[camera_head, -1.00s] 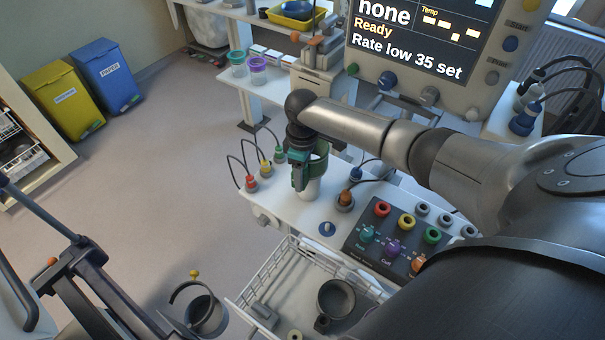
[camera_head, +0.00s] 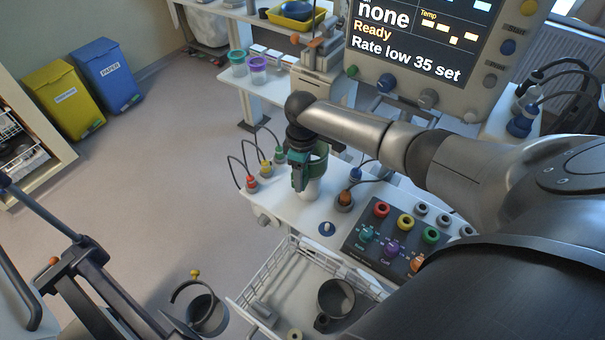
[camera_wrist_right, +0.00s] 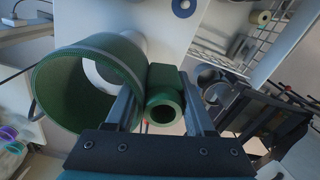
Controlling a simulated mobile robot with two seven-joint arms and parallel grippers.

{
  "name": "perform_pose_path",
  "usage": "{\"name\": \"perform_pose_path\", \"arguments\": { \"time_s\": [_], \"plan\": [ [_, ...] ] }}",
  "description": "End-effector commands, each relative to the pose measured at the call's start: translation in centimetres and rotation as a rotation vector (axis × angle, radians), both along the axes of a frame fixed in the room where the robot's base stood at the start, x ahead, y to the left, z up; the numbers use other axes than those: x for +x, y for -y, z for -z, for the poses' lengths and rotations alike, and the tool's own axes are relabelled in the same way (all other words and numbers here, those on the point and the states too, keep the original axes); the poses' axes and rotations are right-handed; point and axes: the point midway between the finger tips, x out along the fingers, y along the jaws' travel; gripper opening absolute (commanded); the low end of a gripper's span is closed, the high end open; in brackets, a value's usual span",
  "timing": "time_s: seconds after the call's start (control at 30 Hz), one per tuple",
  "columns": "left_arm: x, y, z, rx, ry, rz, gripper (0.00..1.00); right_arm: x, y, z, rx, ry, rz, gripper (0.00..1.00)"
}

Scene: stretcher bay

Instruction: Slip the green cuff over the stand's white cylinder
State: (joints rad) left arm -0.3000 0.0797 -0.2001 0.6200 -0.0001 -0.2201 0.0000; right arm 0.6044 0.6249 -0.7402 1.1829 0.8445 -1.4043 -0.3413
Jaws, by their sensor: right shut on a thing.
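The green cuff (camera_head: 318,167) is a wide ring with a small side tube, in the middle of the head view. My right gripper (camera_head: 299,180) is shut on the cuff's side tube (camera_wrist_right: 163,108), which shows between the fingers in the right wrist view. The white cylinder (camera_head: 311,189) stands upright on the white stand top, directly below the cuff in the head view. In the right wrist view part of the cylinder (camera_wrist_right: 131,43) shows behind the ring (camera_wrist_right: 70,95) and through its right side. I cannot tell whether the ring surrounds the cylinder's top. My left gripper is not in view.
Cabled plugs (camera_head: 265,168) stand left of the cylinder, and an orange-topped plug (camera_head: 344,199) stands to its right. A panel of coloured sockets (camera_head: 394,240) lies farther right. A white wire basket (camera_head: 284,268) is in front. The monitor (camera_head: 425,45) rises behind.

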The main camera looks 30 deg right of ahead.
Motion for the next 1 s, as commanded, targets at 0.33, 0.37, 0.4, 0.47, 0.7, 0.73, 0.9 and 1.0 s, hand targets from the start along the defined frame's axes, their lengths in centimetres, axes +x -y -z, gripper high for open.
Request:
{"name": "perform_pose_path", "arguments": {
  "time_s": [0.33, 0.37, 0.4, 0.47, 0.7, 0.73, 0.9, 1.0],
  "plan": [
    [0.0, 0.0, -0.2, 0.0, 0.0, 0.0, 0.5, 0.0, 0.0, 0.0, 0.001, 0.001, 0.0, 0.0],
    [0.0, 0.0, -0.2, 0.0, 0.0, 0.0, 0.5, 0.0, 0.0, 0.0, 0.001, 0.001, 0.0, 0.0],
    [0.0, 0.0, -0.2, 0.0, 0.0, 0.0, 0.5, 0.0, 0.0, 0.0, 0.0, 0.0, 0.0, 0.0],
    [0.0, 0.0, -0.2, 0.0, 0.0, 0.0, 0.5, 0.0, 0.0, 0.0, 0.0, 0.0, 0.0, 0.0],
    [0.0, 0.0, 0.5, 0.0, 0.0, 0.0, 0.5, 0.0, 0.0, 0.9, 0.001, -0.001, 0.0, 0.0],
    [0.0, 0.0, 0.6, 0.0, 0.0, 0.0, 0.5, 0.0, 0.0, 1.1, 0.001, -0.001, 0.0, 0.0],
    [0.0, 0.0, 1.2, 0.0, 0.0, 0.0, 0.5, 0.0, 0.0, 1.9, 0.001, -0.001, 0.0, 0.0],
    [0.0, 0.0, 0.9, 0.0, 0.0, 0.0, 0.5, 0.0, 0.0, 1.6, 0.0, 0.0, 0.0, 0.0]
  ]
}}
